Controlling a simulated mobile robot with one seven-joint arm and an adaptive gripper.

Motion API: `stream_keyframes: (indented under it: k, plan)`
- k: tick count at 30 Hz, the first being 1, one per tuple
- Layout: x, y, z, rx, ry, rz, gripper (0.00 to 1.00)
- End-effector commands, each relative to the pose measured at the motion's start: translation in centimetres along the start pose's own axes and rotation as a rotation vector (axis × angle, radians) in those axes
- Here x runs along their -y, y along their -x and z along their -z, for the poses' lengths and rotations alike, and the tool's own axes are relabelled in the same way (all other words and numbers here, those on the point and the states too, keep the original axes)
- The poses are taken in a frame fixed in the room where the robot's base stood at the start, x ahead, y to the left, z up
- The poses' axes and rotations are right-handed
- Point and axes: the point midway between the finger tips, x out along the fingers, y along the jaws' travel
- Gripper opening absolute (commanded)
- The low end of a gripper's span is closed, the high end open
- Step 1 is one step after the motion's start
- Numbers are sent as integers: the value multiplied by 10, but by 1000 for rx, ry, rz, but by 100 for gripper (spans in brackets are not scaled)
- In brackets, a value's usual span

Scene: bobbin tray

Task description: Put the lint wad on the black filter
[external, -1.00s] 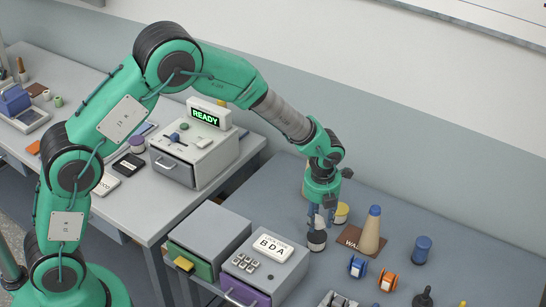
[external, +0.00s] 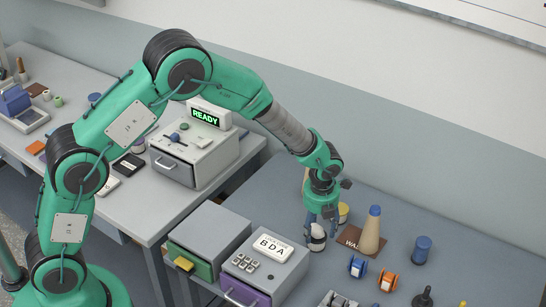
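The lint wad (external: 318,231) shows as a small pale lump below my gripper (external: 321,222). It is at the top of a small dark-and-white round thing (external: 317,245), which seems to be the black filter. The wad looks touching or nearly touching it; the view is too small to be sure. My gripper points down, with its fingers around or just above the wad. Whether the fingers still press on the wad cannot be made out.
A yellow-topped pot (external: 343,211) stands close behind my gripper. A tan cone (external: 371,233) stands on a brown mat (external: 349,238) to the right. Blue (external: 357,267) and orange (external: 388,281) bobbins are nearer the front. A drawer unit (external: 262,270) stands at left.

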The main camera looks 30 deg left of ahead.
Motion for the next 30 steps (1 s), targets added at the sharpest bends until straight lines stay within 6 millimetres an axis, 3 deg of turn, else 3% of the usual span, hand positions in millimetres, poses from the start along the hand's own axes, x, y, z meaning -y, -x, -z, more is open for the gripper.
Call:
stream_keyframes:
  k: [14, 20, 30]
  plan:
    - [0, 10, 0, 0, 0, 1, 55]
    - [1, 34, -1, 1, 0, 2, 55]
    - [1, 90, -1, 2, -1, 2, 55]
